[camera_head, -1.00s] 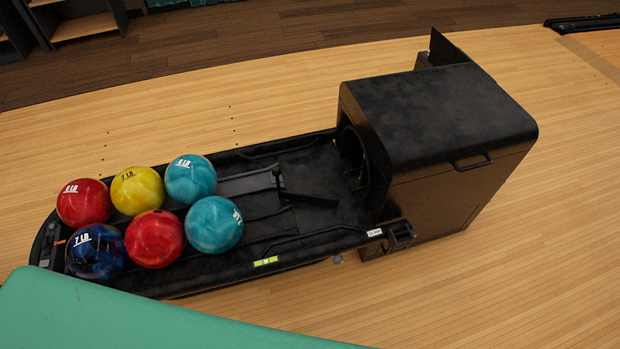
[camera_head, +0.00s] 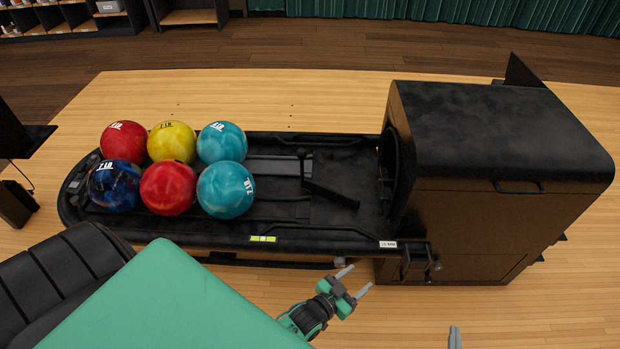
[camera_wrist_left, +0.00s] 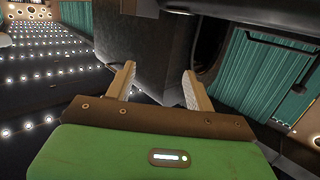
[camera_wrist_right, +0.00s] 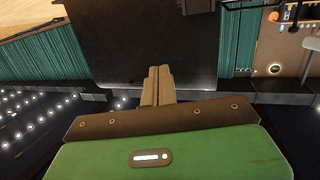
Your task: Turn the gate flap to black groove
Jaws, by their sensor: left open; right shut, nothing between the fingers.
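The gate flap (camera_head: 330,193) is a thin black bar in the ball return tray (camera_head: 215,250). It slants down to the right from an upright post (camera_head: 302,166), near the hood opening. Two tracks run left of it: the far one has a greyer strip (camera_head: 272,166), the near one (camera_head: 282,208) looks darker. I cannot tell for sure which is the black groove. My left gripper (camera_head: 354,281) is open and empty in front of the tray, apart from the flap; its spread fingers show in the left wrist view (camera_wrist_left: 160,82). My right gripper (camera_wrist_right: 159,84) is shut and empty; only a tip (camera_head: 455,337) shows in the head view.
Several balls sit in two rows at the tray's left, the nearest to the flap being a teal one (camera_head: 226,190). A black hood (camera_head: 500,130) covers the right end. A green-yellow label (camera_head: 263,239) marks the front rim. Wooden floor (camera_head: 300,100) lies around the tray.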

